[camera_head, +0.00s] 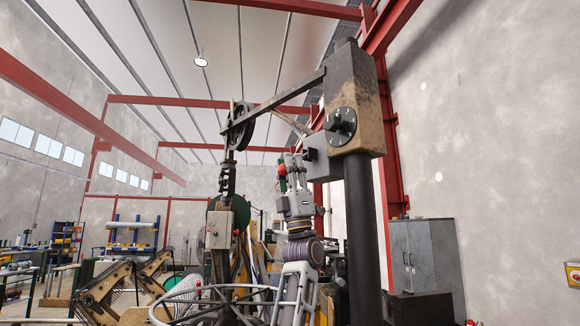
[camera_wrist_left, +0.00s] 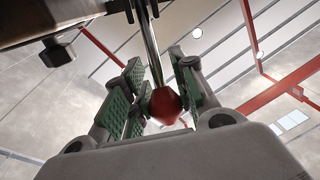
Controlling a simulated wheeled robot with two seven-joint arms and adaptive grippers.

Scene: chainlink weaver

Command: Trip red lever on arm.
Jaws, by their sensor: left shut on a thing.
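The red lever has a round red knob (camera_wrist_left: 166,105) on a thin metal rod in the left wrist view. The knob sits between the green-padded fingers of my left gripper (camera_wrist_left: 158,93), which is shut on it. In the head view the red knob (camera_head: 282,170) shows small at the left side of my left gripper (camera_head: 291,164), which points upward. The lever is below the machine's long arm (camera_head: 275,101), near the grey box on the column. Where its rod joins the machine is hard to see in the head view. My right gripper is in neither view.
A thick dark column with a worn tan head (camera_head: 350,100) and black dial stands just right of my left gripper. A grey box (camera_head: 322,156) juts out close beside it. A spoked wheel (camera_head: 180,308) lies low in front. A grey cabinet (camera_head: 425,255) stands at right.

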